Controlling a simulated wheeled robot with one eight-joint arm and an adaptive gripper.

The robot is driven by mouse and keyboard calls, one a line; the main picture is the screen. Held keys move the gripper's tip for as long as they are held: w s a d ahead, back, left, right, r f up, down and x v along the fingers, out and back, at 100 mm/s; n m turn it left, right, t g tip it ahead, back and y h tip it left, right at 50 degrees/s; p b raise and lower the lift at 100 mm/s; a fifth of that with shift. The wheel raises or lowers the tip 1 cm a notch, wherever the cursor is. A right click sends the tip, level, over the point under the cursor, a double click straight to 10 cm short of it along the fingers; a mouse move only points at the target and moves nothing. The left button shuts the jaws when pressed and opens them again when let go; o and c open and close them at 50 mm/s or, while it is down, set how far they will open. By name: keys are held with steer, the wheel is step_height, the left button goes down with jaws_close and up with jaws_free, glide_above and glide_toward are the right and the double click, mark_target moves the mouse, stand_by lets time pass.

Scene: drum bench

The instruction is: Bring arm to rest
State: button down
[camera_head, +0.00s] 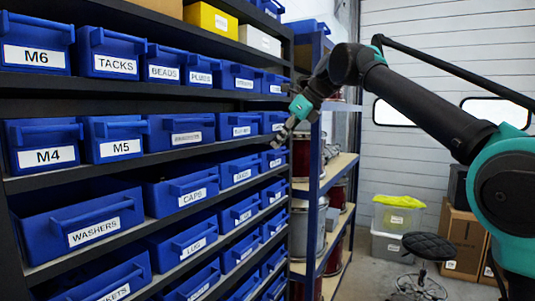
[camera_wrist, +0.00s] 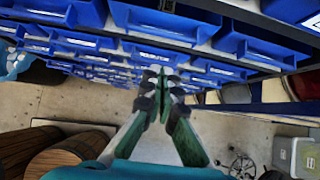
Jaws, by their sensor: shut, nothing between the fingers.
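My gripper (camera_head: 286,133) is at the end of my outstretched arm, in front of the right part of the shelf rack. In the wrist view my gripper (camera_wrist: 163,76) has its fingertips together, with nothing between them. It points toward the rows of blue bins. In the head view it overlaps the bins at the rack's right end; I cannot tell the exact gap to them.
A black rack holds labelled blue bins, such as the WASHERS bin (camera_head: 80,225). A second shelf (camera_head: 318,180) with drums stands to its right. A black stool (camera_head: 428,248), cardboard boxes (camera_head: 462,240) and plastic crates (camera_head: 396,222) stand at the right. Wooden barrels (camera_wrist: 65,155) show in the wrist view.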

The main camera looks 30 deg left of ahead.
steer(key=shift+v, duration=1.55)
